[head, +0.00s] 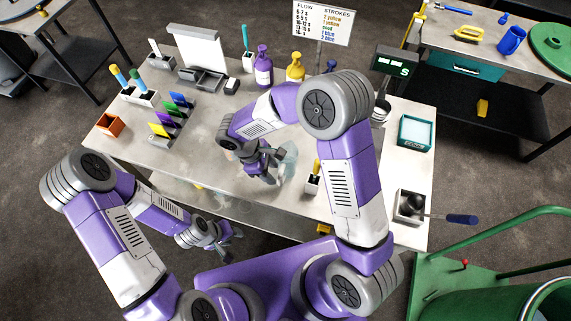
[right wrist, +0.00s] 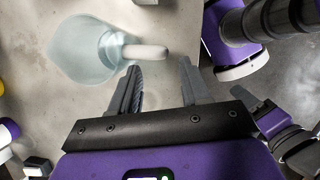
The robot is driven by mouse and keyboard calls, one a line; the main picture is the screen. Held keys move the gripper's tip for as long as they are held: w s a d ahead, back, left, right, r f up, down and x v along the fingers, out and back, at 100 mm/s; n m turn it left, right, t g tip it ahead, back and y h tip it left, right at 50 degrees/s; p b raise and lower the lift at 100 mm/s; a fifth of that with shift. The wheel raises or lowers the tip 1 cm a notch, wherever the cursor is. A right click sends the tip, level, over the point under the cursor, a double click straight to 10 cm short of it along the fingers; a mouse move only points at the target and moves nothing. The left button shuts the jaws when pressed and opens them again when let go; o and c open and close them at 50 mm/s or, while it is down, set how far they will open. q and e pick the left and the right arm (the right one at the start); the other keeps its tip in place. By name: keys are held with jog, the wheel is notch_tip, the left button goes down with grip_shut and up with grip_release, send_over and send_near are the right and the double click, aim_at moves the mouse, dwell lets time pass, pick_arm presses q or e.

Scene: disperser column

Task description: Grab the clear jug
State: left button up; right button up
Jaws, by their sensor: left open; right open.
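The clear jug (head: 289,157) stands on the metal table, partly hidden behind my right gripper in the head view. In the right wrist view the jug (right wrist: 80,50) is pale and see-through, with a whitish handle (right wrist: 146,52) pointing right. My right gripper (head: 268,178) is open and close beside the jug. In the right wrist view its fingers (right wrist: 160,78) are apart and empty, with the handle just beyond the left fingertip. I cannot tell whether they touch. My left gripper (head: 232,241) is open and empty, low near the table's front edge.
A small holder with a yellow-handled tool (head: 314,176) stands right of the jug. Purple (head: 263,68) and yellow (head: 296,68) bottles stand behind. Colored cards (head: 168,117) and an orange box (head: 110,124) are at left.

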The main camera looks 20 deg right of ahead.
jog(key=x, duration=0.4)
jog(key=shift+s+d+f, duration=0.1)
jog(key=shift+s+f, duration=0.15)
jog(key=shift+s, duration=0.1)
jog(key=shift+d+f, duration=0.1)
jog(key=shift+f, duration=0.2)
jog(key=shift+c, duration=0.3)
grip_shut()
